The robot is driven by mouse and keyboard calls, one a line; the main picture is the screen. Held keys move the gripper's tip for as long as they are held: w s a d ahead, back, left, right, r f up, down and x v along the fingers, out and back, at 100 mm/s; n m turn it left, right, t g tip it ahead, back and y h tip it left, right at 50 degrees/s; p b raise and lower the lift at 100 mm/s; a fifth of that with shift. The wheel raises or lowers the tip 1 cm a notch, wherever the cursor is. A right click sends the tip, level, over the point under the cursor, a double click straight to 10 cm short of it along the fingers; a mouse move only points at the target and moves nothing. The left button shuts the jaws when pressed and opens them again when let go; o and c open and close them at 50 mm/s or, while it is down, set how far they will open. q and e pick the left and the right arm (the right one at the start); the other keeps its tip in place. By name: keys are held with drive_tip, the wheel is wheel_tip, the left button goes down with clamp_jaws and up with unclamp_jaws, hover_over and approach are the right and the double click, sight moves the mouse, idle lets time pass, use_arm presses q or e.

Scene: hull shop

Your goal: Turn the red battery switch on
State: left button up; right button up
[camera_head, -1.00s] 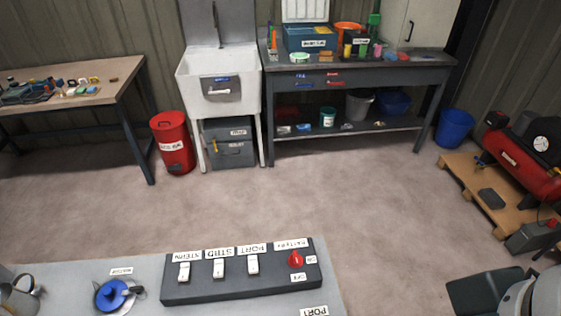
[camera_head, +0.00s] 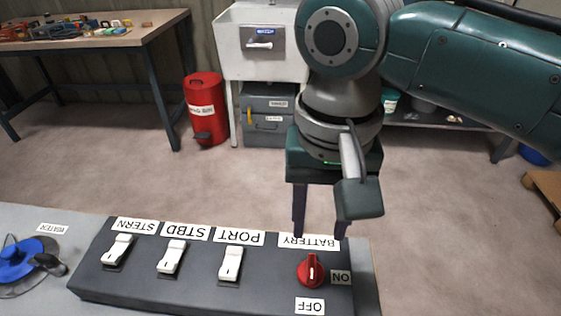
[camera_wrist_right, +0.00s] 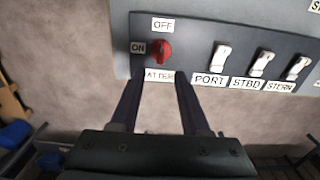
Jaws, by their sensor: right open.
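The red battery switch (camera_head: 311,271) is a round rotary knob at the right end of a dark panel (camera_head: 200,290). Its raised grip points up and down in the head view, toward neither side. An ON label (camera_head: 341,277) is to its right and an OFF label (camera_head: 310,306) is below it. My right gripper (camera_head: 320,226) is open and empty, pointing down just behind the knob, over the BATTERY label. In the right wrist view the knob (camera_wrist_right: 160,51) lies ahead of and between the two spread fingers (camera_wrist_right: 158,88), apart from them. My left gripper is not in view.
White switches labelled STERN (camera_head: 118,250), STBD (camera_head: 171,256) and PORT (camera_head: 231,262) stand left of the knob on the panel. A blue round valve (camera_head: 22,262) lies further left. A red bin (camera_head: 206,108) and a sink stand behind across open floor.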

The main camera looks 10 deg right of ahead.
sight(312, 265)
wheel_tip(312, 265, down, 9)
drive_tip(key=shift+s+a+f+b, duration=0.1)
drive_tip(key=shift+b, duration=1.15)
drive_tip(key=shift+c, duration=0.3)
clamp_jaws()
